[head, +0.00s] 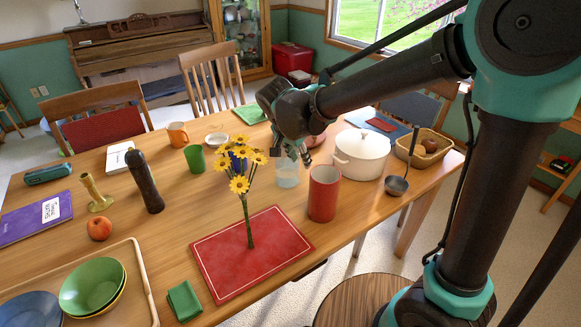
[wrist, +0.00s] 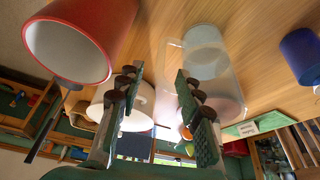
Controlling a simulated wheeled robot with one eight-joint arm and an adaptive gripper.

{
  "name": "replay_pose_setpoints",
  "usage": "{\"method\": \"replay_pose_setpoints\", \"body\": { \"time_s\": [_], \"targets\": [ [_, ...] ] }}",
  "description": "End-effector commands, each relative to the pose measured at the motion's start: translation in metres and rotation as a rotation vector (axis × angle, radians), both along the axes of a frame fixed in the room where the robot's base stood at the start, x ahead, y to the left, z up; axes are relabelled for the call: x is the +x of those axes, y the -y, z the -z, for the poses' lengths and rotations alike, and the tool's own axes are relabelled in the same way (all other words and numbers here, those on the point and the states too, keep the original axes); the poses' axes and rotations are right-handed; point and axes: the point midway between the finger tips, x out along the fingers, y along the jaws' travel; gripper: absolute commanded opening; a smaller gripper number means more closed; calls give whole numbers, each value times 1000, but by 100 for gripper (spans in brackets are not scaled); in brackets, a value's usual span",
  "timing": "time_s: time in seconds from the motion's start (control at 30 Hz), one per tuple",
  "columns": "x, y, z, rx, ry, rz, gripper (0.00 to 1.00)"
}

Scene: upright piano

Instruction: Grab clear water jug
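The clear water jug (head: 287,174) stands upright on the wooden table, between the yellow flowers and the red cylinder. In the wrist view the see-through jug (wrist: 207,52) is right of centre, with its handle toward the middle. My gripper (head: 293,152) is above and close by the jug in the head view, partly covering its top. In the wrist view my gripper (wrist: 160,80) has its two fingers spread apart with nothing held between them. The right finger overlaps part of the jug; I cannot tell whether it touches.
A red cylinder (head: 324,194) stands just right of the jug. A white pot (head: 361,156) is behind it, with a ladle (head: 398,180) alongside. Yellow flowers (head: 240,184) rise over a red mat (head: 252,252) at left. A blue cup (wrist: 301,56) also stands near the jug.

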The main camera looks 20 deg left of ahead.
Motion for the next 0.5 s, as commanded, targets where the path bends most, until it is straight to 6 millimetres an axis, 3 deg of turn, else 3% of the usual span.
{"method": "replay_pose_setpoints", "body": {
  "time_s": [0.2,0.5],
  "targets": [
    [14,6,36,1,1,1,36],
    [21,9,55,1,1,1,36]
  ]
}}
